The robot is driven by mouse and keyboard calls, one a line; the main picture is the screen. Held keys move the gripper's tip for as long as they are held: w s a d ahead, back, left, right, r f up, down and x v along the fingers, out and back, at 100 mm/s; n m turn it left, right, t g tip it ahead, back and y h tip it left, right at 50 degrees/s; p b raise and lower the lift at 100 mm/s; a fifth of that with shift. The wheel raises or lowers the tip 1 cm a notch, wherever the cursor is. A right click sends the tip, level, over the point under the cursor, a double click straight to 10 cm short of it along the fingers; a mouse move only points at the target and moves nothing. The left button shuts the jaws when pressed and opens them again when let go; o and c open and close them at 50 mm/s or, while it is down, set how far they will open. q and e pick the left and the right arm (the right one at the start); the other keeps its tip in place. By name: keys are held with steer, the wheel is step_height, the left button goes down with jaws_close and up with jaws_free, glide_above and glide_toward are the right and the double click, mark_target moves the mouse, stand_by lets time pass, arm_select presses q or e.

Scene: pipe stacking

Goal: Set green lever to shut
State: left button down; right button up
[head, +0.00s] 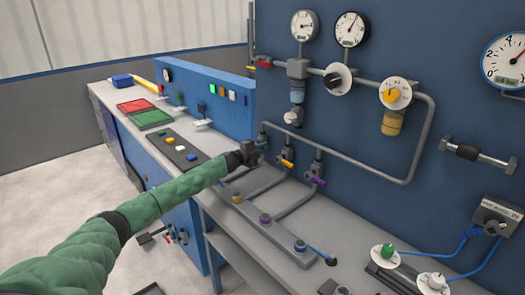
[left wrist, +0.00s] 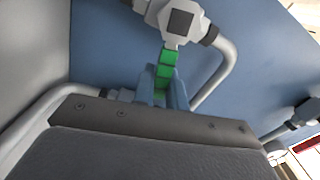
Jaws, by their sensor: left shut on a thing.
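The green lever (left wrist: 167,68) shows in the left wrist view, running from a grey valve body (left wrist: 180,22) down between my fingers. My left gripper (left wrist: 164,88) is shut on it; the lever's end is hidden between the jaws. In the head view my left gripper (head: 250,153) is at the leftmost of three valves on the grey pipes, and it covers the green lever there. The orange lever (head: 287,163) and the purple lever (head: 318,181) are on the valves to the right, apart from the gripper. My right gripper is not in view.
A blue panel with gauges (head: 350,29) and pipes (head: 425,130) stands close behind the valves. A grey manifold (head: 265,222) lies on the bench in front. To the left are a black button board (head: 172,146) and red and green trays (head: 150,118).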

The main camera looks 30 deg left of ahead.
arm_select(q)
steer(key=shift+f, duration=0.3)
steer(key=shift+d+f+m+b, duration=0.1)
steer(key=shift+f+m+b, duration=0.2)
steer(key=shift+m+b, duration=0.3)
steer(key=shift+f+m+b, duration=0.25)
steer(key=shift+m+b, duration=0.15)
steer(key=shift+m, duration=0.4)
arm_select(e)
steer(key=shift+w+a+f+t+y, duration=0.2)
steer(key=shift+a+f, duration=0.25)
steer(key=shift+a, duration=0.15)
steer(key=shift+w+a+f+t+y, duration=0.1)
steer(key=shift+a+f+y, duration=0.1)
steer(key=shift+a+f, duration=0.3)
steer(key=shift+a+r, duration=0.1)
arm_select(q)
steer(key=c, duration=1.4)
jaws_free()
steer(key=shift+c, duration=0.2)
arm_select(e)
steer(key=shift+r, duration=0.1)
